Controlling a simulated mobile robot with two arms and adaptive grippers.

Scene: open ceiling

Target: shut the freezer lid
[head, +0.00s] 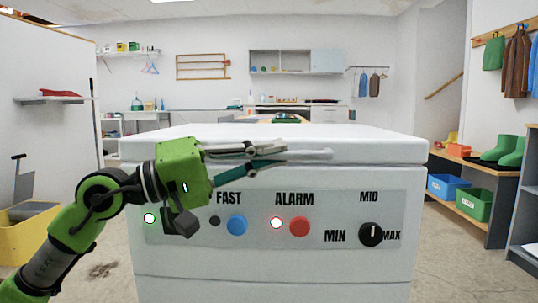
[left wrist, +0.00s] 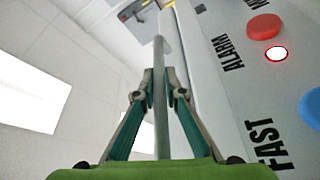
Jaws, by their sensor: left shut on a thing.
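The white chest freezer (head: 270,267) stands right in front of me, with a control panel on its front. Its white lid (head: 380,142) lies roughly level across the top; I cannot tell whether a thin gap is left under it. A pale bar handle (head: 318,155) runs along the lid's front edge. My left gripper (head: 268,156) reaches in from the left and is shut on the handle. In the left wrist view the handle (left wrist: 159,52) runs between the two fingertips (left wrist: 159,78). My right gripper is not in view.
The panel carries a blue button (head: 237,225), a red button (head: 300,226) and a black dial (head: 371,234). A yellow bin (head: 25,235) stands at the left. A wooden bench (head: 465,180) with boots and crates is at the right. Floor shows on both sides.

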